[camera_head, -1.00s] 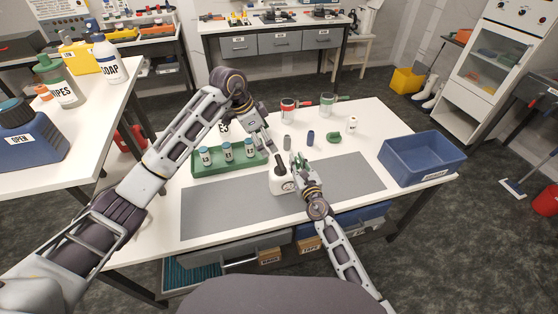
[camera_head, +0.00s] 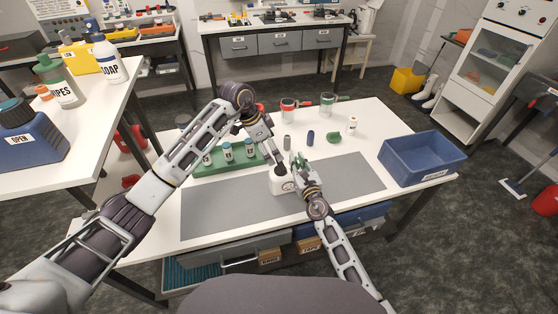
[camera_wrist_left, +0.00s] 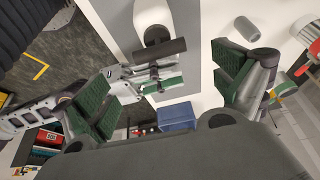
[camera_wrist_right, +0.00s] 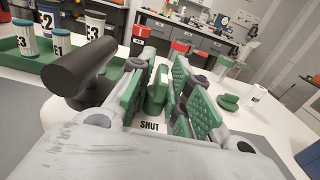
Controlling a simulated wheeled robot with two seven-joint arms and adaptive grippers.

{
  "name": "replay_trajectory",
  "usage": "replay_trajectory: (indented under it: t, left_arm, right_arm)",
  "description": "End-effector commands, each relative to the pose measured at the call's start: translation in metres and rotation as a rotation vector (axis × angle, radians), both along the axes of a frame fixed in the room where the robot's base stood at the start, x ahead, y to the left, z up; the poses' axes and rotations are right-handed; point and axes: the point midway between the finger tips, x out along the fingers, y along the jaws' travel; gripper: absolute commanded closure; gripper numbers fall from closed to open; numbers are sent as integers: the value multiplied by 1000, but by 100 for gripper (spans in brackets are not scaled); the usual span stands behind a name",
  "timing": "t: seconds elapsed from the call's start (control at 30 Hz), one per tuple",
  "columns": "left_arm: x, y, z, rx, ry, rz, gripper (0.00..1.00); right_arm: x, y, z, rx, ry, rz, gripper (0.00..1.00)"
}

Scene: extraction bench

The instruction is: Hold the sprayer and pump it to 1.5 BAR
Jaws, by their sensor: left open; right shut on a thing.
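The white sprayer (camera_head: 281,186) stands on the grey mat (camera_head: 220,212), with a round gauge on its front. Its black pump handle shows in the left wrist view (camera_wrist_left: 150,53) and the right wrist view (camera_wrist_right: 80,75). My right gripper (camera_head: 298,163) is shut on a green part at the sprayer's top; that part shows between its pads in the right wrist view (camera_wrist_right: 157,92). My left gripper (camera_head: 274,158) is open just above the handle, its pads well apart in the left wrist view (camera_wrist_left: 178,85). The handle lies near that opening, not gripped. I cannot read the gauge.
A green rack (camera_head: 230,168) with several labelled bottles stands left of the sprayer. A blue bin (camera_head: 424,174) stands right. The mat's right side is clear.

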Motion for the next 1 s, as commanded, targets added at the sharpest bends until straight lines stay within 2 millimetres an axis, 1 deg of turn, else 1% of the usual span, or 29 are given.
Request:
replay_trajectory:
  t: [0.03,0.2,0.5,0.7,1.0]
  left_arm:
    - [0,-3,-7,0,2,0,4]
    - [3,-11,-28,0,3,1,4]
    - [7,-23,-60,0,1,1,4]
    - [9,-26,-69,1,1,1,4]
    - [9,-27,-70,1,0,0,4]
  right_arm:
    - [0,0,0,0,1,0,100]
    - [0,0,0,0,1,0,100]
    - [0,0,0,0,1,0,100]
    - [0,0,0,0,1,0,100]
    - [0,0,0,0,1,0,100]
